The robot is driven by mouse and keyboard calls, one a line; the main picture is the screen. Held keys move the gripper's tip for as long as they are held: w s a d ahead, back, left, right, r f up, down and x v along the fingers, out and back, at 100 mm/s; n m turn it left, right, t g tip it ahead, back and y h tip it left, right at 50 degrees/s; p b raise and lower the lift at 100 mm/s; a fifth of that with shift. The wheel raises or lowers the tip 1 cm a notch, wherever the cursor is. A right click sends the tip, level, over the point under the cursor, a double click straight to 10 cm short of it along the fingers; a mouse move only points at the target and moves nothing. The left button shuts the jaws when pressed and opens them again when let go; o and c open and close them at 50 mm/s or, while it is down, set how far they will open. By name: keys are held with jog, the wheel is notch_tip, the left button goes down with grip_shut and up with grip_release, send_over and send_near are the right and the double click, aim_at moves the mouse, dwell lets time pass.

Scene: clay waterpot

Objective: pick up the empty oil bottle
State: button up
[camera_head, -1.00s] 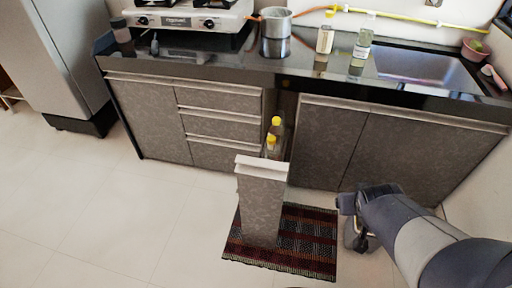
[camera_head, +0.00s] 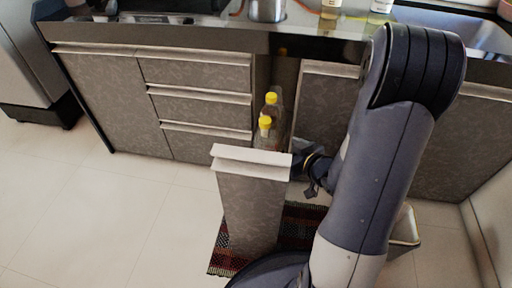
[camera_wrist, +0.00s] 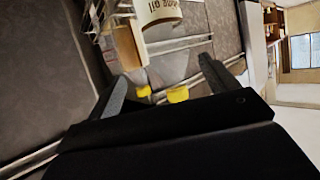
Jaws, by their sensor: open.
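Two clear bottles with yellow caps stand in the narrow pulled-out drawer (camera_head: 252,205) in the head view. The rear bottle (camera_head: 273,106) and the front bottle (camera_head: 265,127) show only their upper parts; I cannot tell which is empty. My gripper (camera_head: 312,178) is at the drawer's right side, near its front panel, partly hidden by my arm. In the wrist view, my gripper (camera_wrist: 164,68) is open with fingers apart. Two yellow caps, the left cap (camera_wrist: 144,91) and the right cap (camera_wrist: 178,95), show between the fingers. A cream label (camera_wrist: 158,12) with upside-down lettering shows beyond.
The drawer's front panel rises beside my gripper. Closed cabinets (camera_head: 108,95) stand on the left and under the counter. A striped mat (camera_head: 300,222) lies under the drawer. A steel pot (camera_head: 267,10) stands on the counter. The floor at left is clear.

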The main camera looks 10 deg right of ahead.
aim_at(272, 143)
jog(key=b+x, duration=0.1)
jog(key=x, duration=0.4)
jog(key=shift+w+a, duration=0.1)
jog(key=shift+a, duration=0.1)
jog(key=shift+a+r+b+x, duration=0.15)
jog(key=shift+b+x, duration=0.3)
jog(key=shift+x, duration=0.45)
jog(key=shift+a+r+b+x, duration=0.1)
jog(key=shift+b+x, duration=0.35)
jog(key=shift+x, duration=0.45)
jog(key=shift+a+r+b+x, duration=0.15)
jog(key=shift+b+x, duration=0.3)
jog(key=shift+x, duration=0.45)
jog(key=c, duration=1.1)
